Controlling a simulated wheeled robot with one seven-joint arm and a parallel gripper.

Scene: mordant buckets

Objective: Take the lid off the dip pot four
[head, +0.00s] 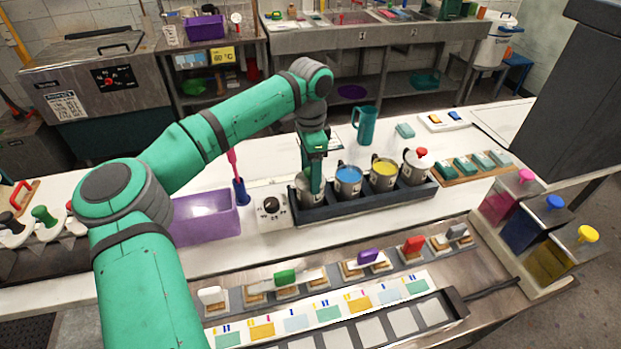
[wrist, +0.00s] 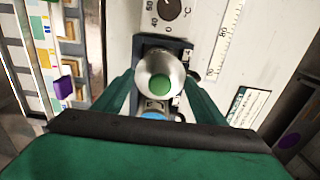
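A dark rack (head: 365,205) on the white bench holds a row of metal pots. The rightmost pot (head: 416,172) wears a pale lid with a red knob (head: 421,152). The pots beside it are uncovered, showing yellow (head: 385,168) and blue (head: 349,174). My gripper (head: 314,178) points down over the leftmost pot (head: 304,188), away from the red-knobbed lid, and partly hides that pot. In the wrist view my gripper (wrist: 162,82) has its fingers spread on either side of a metal pot with a round green middle (wrist: 161,86). I cannot tell whether the fingers touch it.
A tray of green blocks (head: 474,167) lies to the right. Stamps and colour cards (head: 330,312) fill the front.

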